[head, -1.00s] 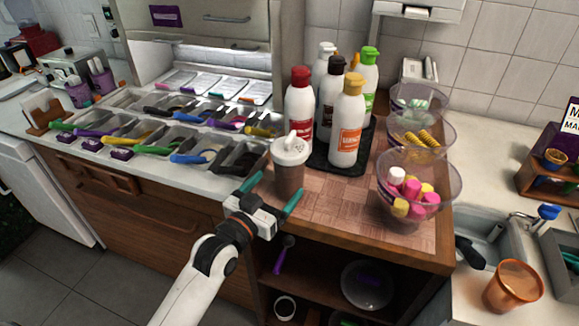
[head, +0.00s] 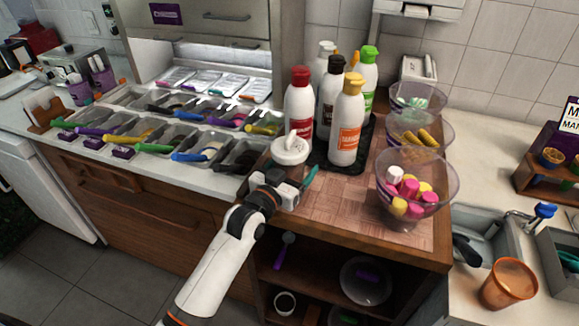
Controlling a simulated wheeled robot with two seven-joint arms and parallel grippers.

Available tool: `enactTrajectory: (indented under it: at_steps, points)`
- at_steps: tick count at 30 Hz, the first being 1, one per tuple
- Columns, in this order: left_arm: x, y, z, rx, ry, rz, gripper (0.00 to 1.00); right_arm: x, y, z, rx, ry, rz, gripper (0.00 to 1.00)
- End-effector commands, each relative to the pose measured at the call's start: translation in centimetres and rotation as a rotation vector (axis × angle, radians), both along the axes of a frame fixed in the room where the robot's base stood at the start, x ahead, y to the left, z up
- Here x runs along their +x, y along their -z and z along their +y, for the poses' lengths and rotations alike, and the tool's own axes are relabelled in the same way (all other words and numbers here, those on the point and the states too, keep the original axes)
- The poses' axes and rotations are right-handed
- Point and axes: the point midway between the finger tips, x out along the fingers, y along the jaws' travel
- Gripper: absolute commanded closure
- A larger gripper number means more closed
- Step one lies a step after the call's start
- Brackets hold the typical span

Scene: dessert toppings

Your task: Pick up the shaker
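The shaker (head: 290,152) is a brown-bodied cup with a white lid, upright on the wooden counter's left edge. Its lid shows in the head view, while most of its body is hidden behind my gripper. My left gripper (head: 280,172) is low at the shaker's near side, with teal fingers. The right finger shows to the right of the shaker and appears apart from it. The left finger is mostly hidden. The gripper looks open around the lower body. My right gripper is not in view.
A black tray (head: 340,167) with several sauce bottles stands just behind and right of the shaker. A clear bowl of marshmallows (head: 417,190) is to the right. Topping bins (head: 200,150) with coloured-handled scoops lie left. The counter's front middle is clear.

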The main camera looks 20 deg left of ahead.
Motion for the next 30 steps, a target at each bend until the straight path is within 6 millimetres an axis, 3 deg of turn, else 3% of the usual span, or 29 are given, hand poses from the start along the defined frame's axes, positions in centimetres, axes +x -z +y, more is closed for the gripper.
enactTrajectory:
  at_steps: [1, 6, 9, 17, 30]
  points:
    - [0.0, 0.0, 0.0, 0.0, 0.0, 0.0, 0.29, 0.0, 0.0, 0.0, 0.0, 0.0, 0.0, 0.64]
    - [0.0, 0.0, 0.0, 0.0, 0.0, 0.001, 0.57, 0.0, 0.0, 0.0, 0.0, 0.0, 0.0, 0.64]
    - [0.0, -0.1, 0.0, 0.001, 0.0, -0.002, 0.69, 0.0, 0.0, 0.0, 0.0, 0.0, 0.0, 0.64]
    - [0.0, -0.6, 0.0, 0.0, 0.0, -0.003, 0.69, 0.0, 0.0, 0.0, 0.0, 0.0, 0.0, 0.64]
    - [0.0, -8.5, 0.0, -0.001, 0.001, -0.008, 0.69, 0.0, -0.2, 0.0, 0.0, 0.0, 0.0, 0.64]
